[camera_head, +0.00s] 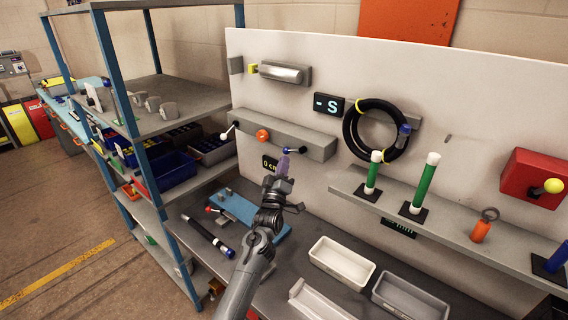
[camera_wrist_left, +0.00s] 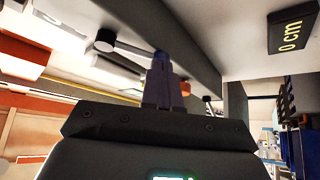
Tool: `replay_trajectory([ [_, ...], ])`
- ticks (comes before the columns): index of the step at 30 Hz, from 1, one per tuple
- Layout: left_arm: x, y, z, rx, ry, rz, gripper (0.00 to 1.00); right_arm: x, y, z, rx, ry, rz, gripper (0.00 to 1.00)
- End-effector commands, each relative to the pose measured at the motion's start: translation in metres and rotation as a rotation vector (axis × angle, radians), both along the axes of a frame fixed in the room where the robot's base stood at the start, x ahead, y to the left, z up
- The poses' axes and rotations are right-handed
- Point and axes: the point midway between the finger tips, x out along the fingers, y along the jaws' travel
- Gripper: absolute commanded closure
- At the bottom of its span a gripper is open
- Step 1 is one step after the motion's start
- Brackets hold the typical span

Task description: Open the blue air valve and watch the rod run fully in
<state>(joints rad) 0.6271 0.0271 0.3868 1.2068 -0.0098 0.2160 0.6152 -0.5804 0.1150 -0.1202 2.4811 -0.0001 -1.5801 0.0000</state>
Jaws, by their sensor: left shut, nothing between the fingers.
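The blue air valve (camera_head: 293,150) has a short lever with a dark ball, at the right part of a grey bar on the white panel. My left gripper (camera_head: 283,166) is shut and empty, its fingertips pointing up at the lever's pivot end. In the left wrist view the shut fingers (camera_wrist_left: 162,78) overlap the inner end of the lever (camera_wrist_left: 128,48), which points left; I cannot tell if they touch. A small display (camera_head: 269,162) below the bar shows "0 cm" in yellow; it is also large in the wrist view (camera_wrist_left: 291,30). My right gripper is not in view.
A silver cylinder (camera_head: 285,72) with a yellow end sits above. A black hose coil (camera_head: 375,130) hangs right. Pale bins (camera_head: 341,263) and a blue plate (camera_head: 245,213) occupy the bench.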

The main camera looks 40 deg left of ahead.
Motion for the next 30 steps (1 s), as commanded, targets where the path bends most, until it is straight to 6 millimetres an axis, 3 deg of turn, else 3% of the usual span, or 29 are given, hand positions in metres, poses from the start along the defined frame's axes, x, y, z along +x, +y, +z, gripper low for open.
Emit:
replay_trajectory([
  [17, 0.009, 0.004, 0.004, 0.005, -0.001, 0.001, 1.00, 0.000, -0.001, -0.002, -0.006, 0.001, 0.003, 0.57],
  [24, 0.009, 0.014, 0.011, 0.184, -0.005, 0.002, 1.00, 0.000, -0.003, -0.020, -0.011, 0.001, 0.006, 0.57],
  [30, 0.009, 0.014, 0.017, 0.256, -0.006, 0.000, 1.00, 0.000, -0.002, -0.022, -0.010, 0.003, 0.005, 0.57],
])
